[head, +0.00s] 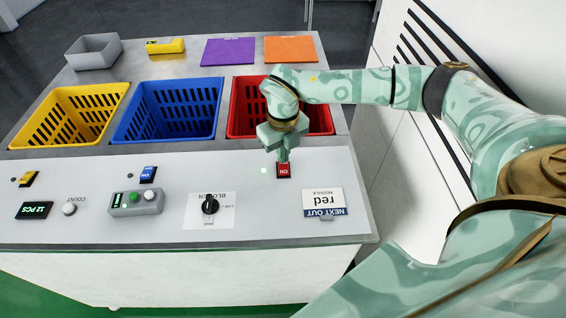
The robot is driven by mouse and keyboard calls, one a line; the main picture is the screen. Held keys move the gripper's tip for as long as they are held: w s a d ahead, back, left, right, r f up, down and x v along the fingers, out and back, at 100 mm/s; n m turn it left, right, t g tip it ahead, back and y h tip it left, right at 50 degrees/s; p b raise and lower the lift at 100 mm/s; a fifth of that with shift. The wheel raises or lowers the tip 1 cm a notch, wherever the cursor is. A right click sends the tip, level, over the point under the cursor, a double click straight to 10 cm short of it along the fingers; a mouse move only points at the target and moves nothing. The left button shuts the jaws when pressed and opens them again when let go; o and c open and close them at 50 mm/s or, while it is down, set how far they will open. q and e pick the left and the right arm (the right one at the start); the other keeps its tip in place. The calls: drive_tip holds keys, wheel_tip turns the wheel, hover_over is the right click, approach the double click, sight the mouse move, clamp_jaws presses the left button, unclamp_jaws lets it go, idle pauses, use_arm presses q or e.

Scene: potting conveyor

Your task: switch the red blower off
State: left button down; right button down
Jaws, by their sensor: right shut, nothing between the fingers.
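The red blower switch (284,172) sits on the light grey panel in front of the red crate (242,108). Its visible face reads "ON". The fingers hide part of the switch's far edge. My left gripper is not in view.
A blue switch (148,174) and a yellow switch (27,179) stand farther left. A black rotary knob (210,205), a grey button box (137,202) and a "red" card (323,201) are nearby. Blue (215,100) and yellow (70,145) crates stand behind the panel.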

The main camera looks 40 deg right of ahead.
drive_tip(key=shift+f, duration=0.6)
drive_tip(key=shift+s, duration=0.1)
wheel_tip(320, 180, up, 7)
drive_tip(key=p, duration=0.6)
drive_tip(key=shift+r, duration=0.1)
idle(0.4)
